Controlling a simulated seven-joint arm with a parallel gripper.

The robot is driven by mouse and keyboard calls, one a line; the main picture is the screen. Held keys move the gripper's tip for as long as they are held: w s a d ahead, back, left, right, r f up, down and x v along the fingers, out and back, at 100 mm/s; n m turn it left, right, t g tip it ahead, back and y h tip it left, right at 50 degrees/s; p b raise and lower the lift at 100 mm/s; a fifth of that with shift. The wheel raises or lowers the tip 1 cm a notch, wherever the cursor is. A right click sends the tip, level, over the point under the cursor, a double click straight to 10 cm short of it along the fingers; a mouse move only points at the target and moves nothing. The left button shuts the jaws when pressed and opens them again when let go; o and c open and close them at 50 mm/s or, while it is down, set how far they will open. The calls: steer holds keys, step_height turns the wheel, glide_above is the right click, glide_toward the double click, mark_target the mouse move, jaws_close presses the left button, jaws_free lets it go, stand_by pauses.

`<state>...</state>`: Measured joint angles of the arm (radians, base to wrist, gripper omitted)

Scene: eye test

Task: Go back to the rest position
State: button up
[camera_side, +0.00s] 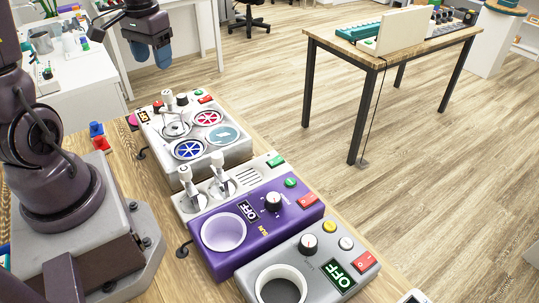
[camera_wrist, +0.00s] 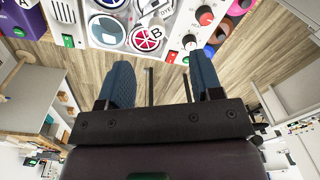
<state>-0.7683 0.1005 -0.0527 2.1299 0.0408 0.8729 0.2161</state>
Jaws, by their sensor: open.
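My gripper (camera_side: 151,54) is raised beyond the far end of the wooden bench in the side view, with its two blue fingers apart. It is open and nothing is between the fingers. In the wrist view my gripper (camera_wrist: 159,62) also shows two separated blue fingers, with floor visible between them. It touches nothing that I can see. The task names no object.
A white panel with round discs (camera_side: 217,152), a purple unit (camera_side: 264,238) and a grey unit (camera_side: 317,286), both reading OFF, line the wooden bench (camera_side: 80,146). Small red and blue blocks (camera_side: 98,135) lie nearby. A separate table (camera_side: 339,48) stands right, with open floor between.

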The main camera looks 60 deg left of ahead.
steer(key=s+d+r+m+t, duration=0.2)
steer(key=d+r, duration=0.3)
steer(key=d, duration=0.5)
steer(key=s+d+r+m+t, duration=0.2)
steer(key=d+r+m+t, duration=0.1)
steer(key=d, duration=0.8)
steer(key=shift+r+h, duration=0.3)
steer(key=shift+r, duration=0.6)
